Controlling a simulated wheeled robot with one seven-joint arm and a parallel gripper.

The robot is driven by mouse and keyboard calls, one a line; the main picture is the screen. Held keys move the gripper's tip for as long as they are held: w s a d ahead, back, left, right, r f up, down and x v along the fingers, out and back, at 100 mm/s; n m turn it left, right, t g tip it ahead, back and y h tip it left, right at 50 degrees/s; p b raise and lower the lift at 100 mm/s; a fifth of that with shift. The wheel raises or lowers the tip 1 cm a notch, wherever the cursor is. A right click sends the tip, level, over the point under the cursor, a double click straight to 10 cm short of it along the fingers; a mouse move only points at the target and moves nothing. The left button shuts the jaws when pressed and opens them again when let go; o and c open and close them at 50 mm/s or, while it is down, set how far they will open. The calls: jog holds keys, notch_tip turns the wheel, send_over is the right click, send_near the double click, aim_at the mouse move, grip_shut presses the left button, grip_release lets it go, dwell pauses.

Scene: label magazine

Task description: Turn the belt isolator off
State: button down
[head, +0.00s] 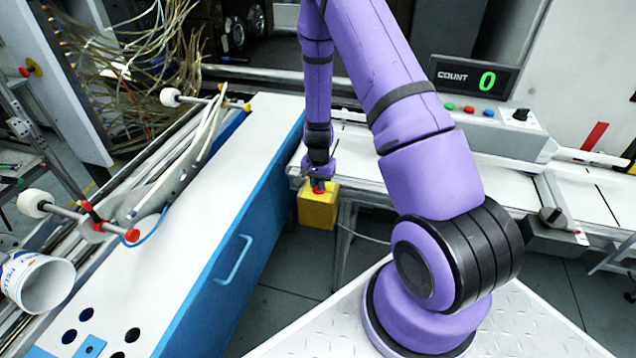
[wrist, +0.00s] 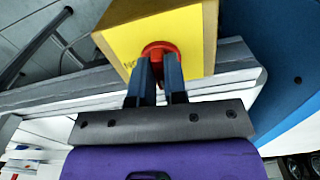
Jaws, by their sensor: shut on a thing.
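The belt isolator is a yellow box (head: 318,208) at the near left end of the white conveyor, with a red knob (head: 318,188) on it. My gripper (head: 318,183) is at the knob, pointing down. In the wrist view the yellow box (wrist: 190,32) fills the upper middle, and the red knob (wrist: 158,50) sits between the fingertips of my gripper (wrist: 158,62). The fingers are shut on the knob and cover part of it. Lettering on the box is mostly hidden, so the knob's setting cannot be read.
The white conveyor (head: 375,172) runs right behind the box. A blue cabinet with a white top (head: 235,180) stands close on the left. A counter display (head: 473,77) reads 0, above several buttons and a black dial (head: 521,114). A white bucket (head: 42,284) lies at far left.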

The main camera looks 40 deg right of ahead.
jog(key=shift+n, duration=0.6)
jog(key=c, duration=1.2)
grip_release()
jog(key=shift+o, duration=0.2)
notch_tip(320, 180, up, 11)
